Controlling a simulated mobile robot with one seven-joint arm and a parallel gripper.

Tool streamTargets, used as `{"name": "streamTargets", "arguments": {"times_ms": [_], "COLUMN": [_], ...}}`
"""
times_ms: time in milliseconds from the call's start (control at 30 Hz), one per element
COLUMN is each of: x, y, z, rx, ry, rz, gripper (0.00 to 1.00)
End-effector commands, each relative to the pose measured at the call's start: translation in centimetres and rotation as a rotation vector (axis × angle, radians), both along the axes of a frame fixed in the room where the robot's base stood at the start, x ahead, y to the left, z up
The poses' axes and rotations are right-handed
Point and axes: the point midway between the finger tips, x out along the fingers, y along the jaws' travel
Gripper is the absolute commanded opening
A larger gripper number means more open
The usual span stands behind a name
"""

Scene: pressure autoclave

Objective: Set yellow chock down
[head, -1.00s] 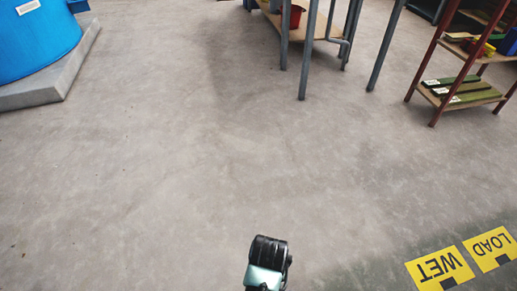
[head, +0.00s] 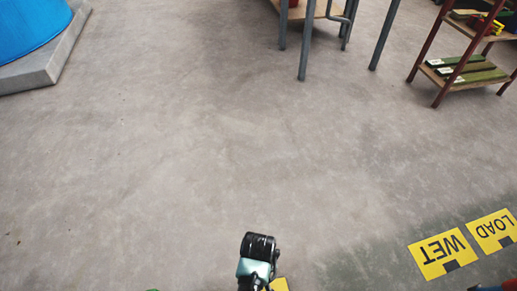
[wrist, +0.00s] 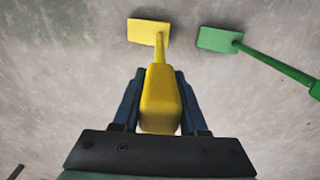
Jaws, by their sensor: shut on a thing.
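The yellow chock (wrist: 159,105) is between the two dark blue fingers of my gripper (wrist: 159,74) in the wrist view. My gripper is shut on its thick near part. A thin yellow bar runs from there to a flat yellow piece at the top. I cannot tell whether the chock touches the floor. In the head view only a yellow sliver of it (head: 280,285) shows beside my arm at the bottom edge; my fingers are hidden there.
A similar green piece with a bar (wrist: 220,39) lies right of the yellow one. Yellow WET (head: 428,258) and LOAD (head: 492,239) floor markings are at the lower right. A red-framed rack (head: 424,55) stands upper right, a blue tank (head: 28,25) upper left. Mid floor is clear.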

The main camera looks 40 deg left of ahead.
Motion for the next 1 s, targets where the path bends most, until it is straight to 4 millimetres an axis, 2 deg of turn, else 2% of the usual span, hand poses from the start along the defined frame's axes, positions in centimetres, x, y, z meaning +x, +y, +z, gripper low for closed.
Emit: {"name": "streamTargets", "arguments": {"times_ms": [67,433,467,600,633,900,1000], "x": [0.2,0.2,0.03,0.03,0.03,0.03,0.06], "y": [0.07,0.08,0.01,0.0,0.0,0.0,0.01], "z": [-0.77,-0.92,-1.1,-1.04,-1.04,-0.97,-0.27], "rx": [0.001,0.002,0.001,0.001,0.001,0.001,0.001], "ry": [-0.005,-0.005,-0.001,-0.001,-0.001,-0.001,-0.002], "rz": [0.0,0.0,0.0,0.0,0.0,0.0,0.0], "gripper": [0.0,0.0,0.44,0.69,0.72,0.72,0.72]}}
